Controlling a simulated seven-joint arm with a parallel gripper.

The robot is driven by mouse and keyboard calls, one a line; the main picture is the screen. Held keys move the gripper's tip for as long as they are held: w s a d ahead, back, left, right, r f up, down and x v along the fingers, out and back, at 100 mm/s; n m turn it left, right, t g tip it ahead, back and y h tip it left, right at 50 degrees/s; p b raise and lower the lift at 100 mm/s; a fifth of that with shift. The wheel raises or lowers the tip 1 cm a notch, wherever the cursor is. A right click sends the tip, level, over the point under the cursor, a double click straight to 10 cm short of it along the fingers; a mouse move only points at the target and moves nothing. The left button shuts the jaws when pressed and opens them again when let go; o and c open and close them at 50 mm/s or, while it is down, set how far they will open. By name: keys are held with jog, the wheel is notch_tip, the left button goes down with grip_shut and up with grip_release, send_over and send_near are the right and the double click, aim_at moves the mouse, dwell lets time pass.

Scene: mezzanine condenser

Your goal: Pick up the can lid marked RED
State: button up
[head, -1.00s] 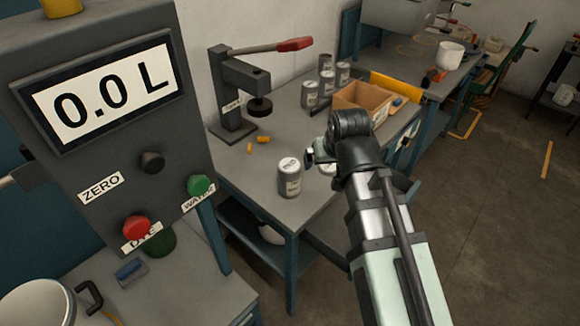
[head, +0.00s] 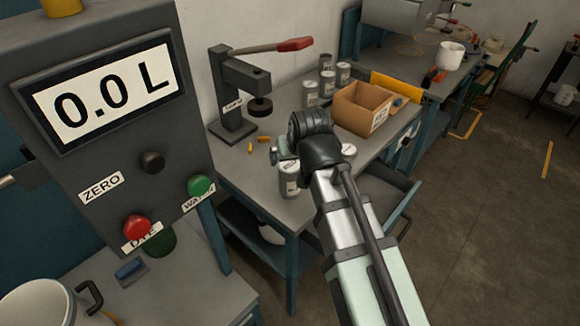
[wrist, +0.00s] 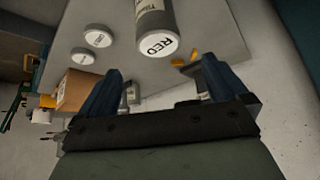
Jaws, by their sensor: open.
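The lid marked RED (wrist: 159,47) is white and round and sits on top of an upright grey can (wrist: 155,14) at the bench's near edge. In the head view the same can (head: 290,183) is partly covered by my gripper. My gripper (head: 279,150) hangs just above and beside the can top. In the wrist view its two blue fingers are spread apart with nothing between them (wrist: 163,72), and the lid shows beyond the gap between the fingertips. I cannot tell the exact distance.
Two other white lids (wrist: 98,36) (wrist: 83,57) lie on the bench. A cardboard box (head: 363,106), several grey cans (head: 327,80) and a lever press (head: 235,95) stand farther back. Small orange pieces (head: 264,139) lie near the press. A control panel (head: 100,120) rises at the left.

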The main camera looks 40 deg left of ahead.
aim_at(290, 165)
jog(key=shift+d+x, duration=0.2)
jog(key=shift+x, duration=3.3)
jog(key=shift+f, duration=0.15)
jog(key=c, duration=1.1)
